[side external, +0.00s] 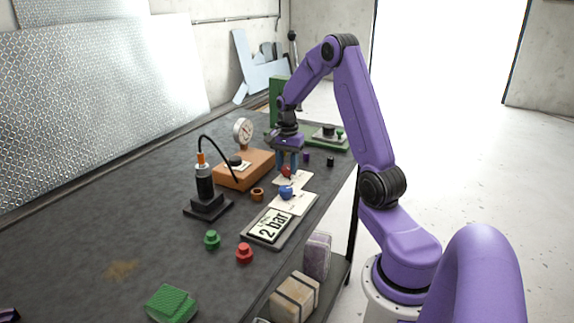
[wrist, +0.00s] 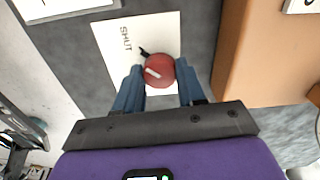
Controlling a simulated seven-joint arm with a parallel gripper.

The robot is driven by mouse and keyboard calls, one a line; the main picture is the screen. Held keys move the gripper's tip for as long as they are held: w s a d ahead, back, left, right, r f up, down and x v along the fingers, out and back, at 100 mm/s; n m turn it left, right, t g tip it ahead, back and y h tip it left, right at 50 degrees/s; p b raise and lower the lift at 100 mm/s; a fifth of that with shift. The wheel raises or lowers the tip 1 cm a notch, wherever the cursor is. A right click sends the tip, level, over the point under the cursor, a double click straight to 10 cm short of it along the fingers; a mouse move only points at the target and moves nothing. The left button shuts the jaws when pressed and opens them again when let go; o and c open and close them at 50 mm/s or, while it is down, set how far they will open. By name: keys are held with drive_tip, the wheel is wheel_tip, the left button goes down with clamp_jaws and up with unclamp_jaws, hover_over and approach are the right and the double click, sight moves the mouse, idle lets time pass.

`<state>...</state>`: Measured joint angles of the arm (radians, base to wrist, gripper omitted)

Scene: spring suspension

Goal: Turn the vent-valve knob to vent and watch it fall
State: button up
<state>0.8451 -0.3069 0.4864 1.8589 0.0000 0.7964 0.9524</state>
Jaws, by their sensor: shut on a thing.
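The red knob (wrist: 160,71) has a white bar on top and sits on a white card (wrist: 112,43) printed SHUT. A small black pointer at its upper left is directed toward that word. The knob also shows in the side external view (side external: 286,171), partly hidden by my fingers. My gripper (wrist: 159,74) is shut on the red knob, one blue finger on each side; it reaches down from above in the side external view (side external: 287,162). A blue knob (side external: 286,191) sits on a second white card just nearer the camera. A round dial gauge (side external: 242,130) stands behind; its reading is too small to tell.
An orange box (side external: 238,177) stands close left of my gripper. A black cylinder (side external: 204,183) with a curved hose stands on a black base. A "2 bar" sign (side external: 268,227) lies nearer. Loose green (side external: 211,239) and red pieces (side external: 244,253) are in front. The left bench is mostly clear.

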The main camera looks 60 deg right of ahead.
sight(287, 167)
drive_tip(key=n, duration=0.8)
drive_tip(key=shift+n, duration=0.3)
drive_tip(key=n, duration=0.4)
drive_tip(key=shift+n, duration=2)
drive_tip(key=o, duration=1.1)
drive_tip(key=shift+c, duration=0.2)
drive_tip(key=shift+r, duration=0.15)
wheel_tip(287, 167, up, 17)
